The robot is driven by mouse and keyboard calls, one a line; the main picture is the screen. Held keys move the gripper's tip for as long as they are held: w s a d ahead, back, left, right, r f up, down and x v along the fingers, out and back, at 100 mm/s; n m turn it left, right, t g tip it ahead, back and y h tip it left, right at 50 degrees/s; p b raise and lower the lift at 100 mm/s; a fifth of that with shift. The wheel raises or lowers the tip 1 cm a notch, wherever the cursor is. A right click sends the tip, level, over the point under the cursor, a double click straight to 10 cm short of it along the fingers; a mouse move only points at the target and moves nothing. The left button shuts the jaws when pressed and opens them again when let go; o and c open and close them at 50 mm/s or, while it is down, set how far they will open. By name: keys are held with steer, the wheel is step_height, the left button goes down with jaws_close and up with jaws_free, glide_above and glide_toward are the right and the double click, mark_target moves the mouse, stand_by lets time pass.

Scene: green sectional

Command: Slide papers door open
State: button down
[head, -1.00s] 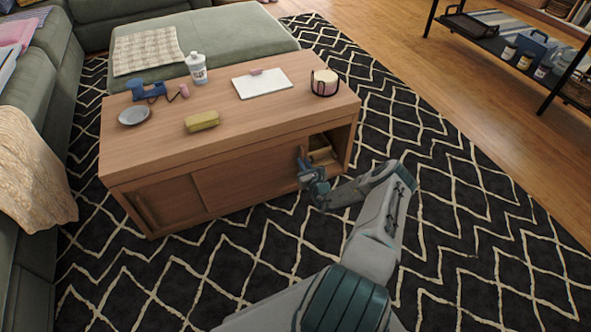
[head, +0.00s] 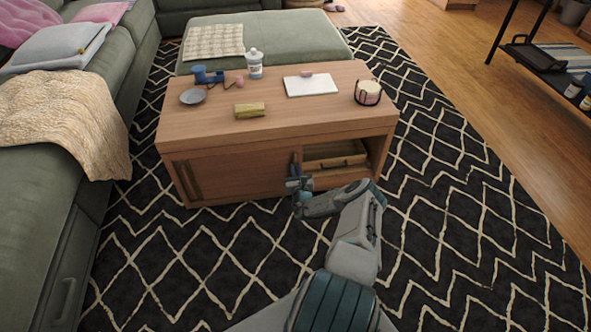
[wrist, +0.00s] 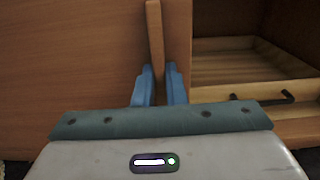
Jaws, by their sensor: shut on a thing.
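The wooden coffee table (head: 190,122) has sliding doors in its front. The sliding door (head: 235,172) covers the left part of the front, and the right part is an open compartment (head: 375,147). My gripper (head: 295,170) is at the door's right side. In the wrist view my gripper (wrist: 160,88) has its blue fingers on both sides of a vertical wooden door handle (wrist: 155,45) and is shut on it. The door panel also shows in the wrist view (wrist: 65,70). Inside the compartment is a wooden drawer (wrist: 240,62) with a dark handle (wrist: 265,97).
On the tabletop are a white bottle (head: 255,65), a white clipboard (head: 311,86), a candle in a holder (head: 368,92), a yellow block (head: 250,110) and a grey plate (head: 192,96). A green sofa (head: 60,200) stands left. Patterned rug (head: 470,240) is clear at right.

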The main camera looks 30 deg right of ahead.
steer(key=shift+a+f, duration=0.15)
steer(key=shift+a, duration=0.05)
steer(key=c, duration=1.5)
jaws_free()
steer(key=shift+d, duration=0.1)
steer(key=shift+s, duration=0.15)
steer(key=p+v, duration=0.5)
steer(key=v, duration=0.8)
steer(key=shift+s, duration=0.3)
